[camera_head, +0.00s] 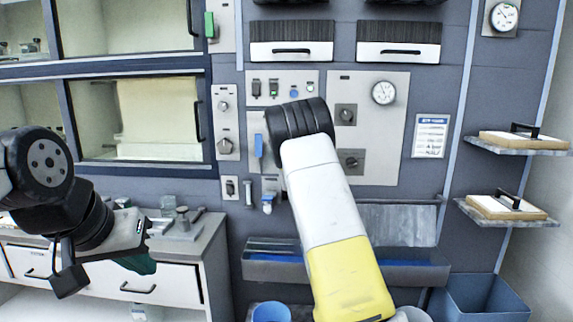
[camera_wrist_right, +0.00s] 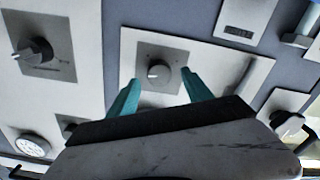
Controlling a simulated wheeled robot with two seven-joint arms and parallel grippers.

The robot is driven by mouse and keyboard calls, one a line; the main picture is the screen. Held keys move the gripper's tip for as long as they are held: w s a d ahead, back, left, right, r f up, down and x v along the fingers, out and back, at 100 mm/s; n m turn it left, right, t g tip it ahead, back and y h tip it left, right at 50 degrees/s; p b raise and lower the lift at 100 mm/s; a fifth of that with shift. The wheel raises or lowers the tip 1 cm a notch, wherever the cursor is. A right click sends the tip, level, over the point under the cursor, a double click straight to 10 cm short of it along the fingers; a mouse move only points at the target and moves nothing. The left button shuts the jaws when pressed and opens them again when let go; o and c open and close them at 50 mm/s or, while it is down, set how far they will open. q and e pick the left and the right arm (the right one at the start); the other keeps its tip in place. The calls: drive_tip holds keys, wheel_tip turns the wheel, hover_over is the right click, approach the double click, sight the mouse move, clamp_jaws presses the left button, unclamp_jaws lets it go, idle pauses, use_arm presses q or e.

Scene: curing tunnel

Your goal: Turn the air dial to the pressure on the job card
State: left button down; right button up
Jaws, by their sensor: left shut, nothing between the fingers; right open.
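The job card (camera_head: 431,136) hangs right of the control panel; its print is too small to read. The panel carries a round gauge (camera_head: 383,93), an upper dial (camera_head: 345,114) and a lower dial (camera_head: 350,160). No readable label tells which is the air dial. In the right wrist view, my right gripper (camera_wrist_right: 162,92) is open, its teal fingers either side of a small dial (camera_wrist_right: 158,73) on a grey plate, apparently apart from it. The head view hides this gripper behind my right arm. My left gripper (camera_head: 140,263) is shut and empty above the left counter.
A switch panel (camera_head: 282,88) is above my right wrist. Shelves with boards (camera_head: 522,141) stick out at the right. A blue bin (camera_head: 480,297) stands below them. A grey counter (camera_head: 190,240) with small metal items stands at the left. A wall tray (camera_head: 415,272) runs behind my right arm.

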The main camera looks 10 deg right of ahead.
drive_tip(key=v, duration=0.6)
drive_tip(key=s+a+r+m+g+y, duration=0.1)
drive_tip(key=s+a+r+g+y, duration=0.1)
drive_tip(key=s, duration=0.5)
drive_tip(key=s+a+r+g+y, duration=0.2)
drive_tip(key=s, duration=0.6)
drive_tip(key=s+a+r+m+g+y, duration=0.1)
drive_tip(key=s+a+g+y, duration=0.15)
drive_tip(key=s, duration=0.45)
drive_tip(key=s+a+f+g, duration=0.1)
drive_tip(key=s+g, duration=0.1)
drive_tip(key=s, duration=1.1)
drive_tip(key=s+a+f+n+g, duration=0.1)
drive_tip(key=s+g, duration=0.1)
drive_tip(key=s, duration=1.1)
drive_tip(key=shift+a+f+g+y, duration=0.25)
drive_tip(key=shift+f+g+y, duration=0.1)
drive_tip(key=shift+f, duration=0.05)
